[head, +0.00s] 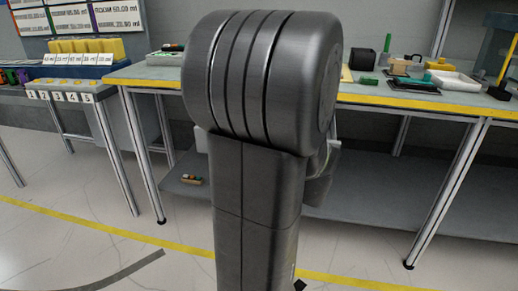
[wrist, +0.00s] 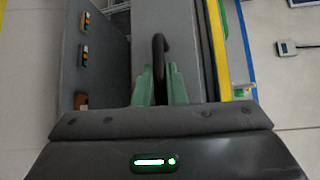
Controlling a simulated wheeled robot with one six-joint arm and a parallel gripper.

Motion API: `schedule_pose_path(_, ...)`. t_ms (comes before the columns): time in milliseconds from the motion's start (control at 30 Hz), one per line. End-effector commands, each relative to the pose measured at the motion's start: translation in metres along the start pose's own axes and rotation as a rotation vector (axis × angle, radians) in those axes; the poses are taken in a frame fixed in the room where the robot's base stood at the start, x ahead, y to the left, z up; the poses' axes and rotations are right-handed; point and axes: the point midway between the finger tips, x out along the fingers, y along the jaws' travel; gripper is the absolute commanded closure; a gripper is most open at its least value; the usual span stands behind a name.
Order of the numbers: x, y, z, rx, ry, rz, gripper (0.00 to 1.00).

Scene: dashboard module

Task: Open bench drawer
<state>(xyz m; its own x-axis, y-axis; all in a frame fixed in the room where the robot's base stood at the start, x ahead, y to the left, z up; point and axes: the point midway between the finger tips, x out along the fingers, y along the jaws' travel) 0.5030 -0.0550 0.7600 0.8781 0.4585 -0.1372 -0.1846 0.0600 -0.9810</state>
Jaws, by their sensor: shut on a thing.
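In the wrist view, the green fingers of my gripper (wrist: 160,84) are shut on a dark curved drawer handle (wrist: 158,48). The handle stands out from a grey drawer front (wrist: 185,30). In the head view my own dark arm fills the middle and hides my gripper, the handle and most of the drawer area. The bench (head: 425,98) with its yellow front edge spreads behind the arm.
Small coloured parts (head: 191,179) lie on the lower shelf (head: 375,200). Black, green and white items, including a white tray (head: 452,79), stand on the bench top. A side table (head: 70,97) with numbered labels is at left. The floor in front is mostly clear.

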Motion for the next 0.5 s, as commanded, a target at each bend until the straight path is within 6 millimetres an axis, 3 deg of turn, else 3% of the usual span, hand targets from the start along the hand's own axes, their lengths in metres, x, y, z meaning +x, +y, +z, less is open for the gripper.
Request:
schedule_pose_path(200,-0.022,0.008,0.022,0.0,0.001,0.002,1.0)
schedule_pose_path(500,-0.032,0.01,0.032,0.001,0.0,0.002,1.0)
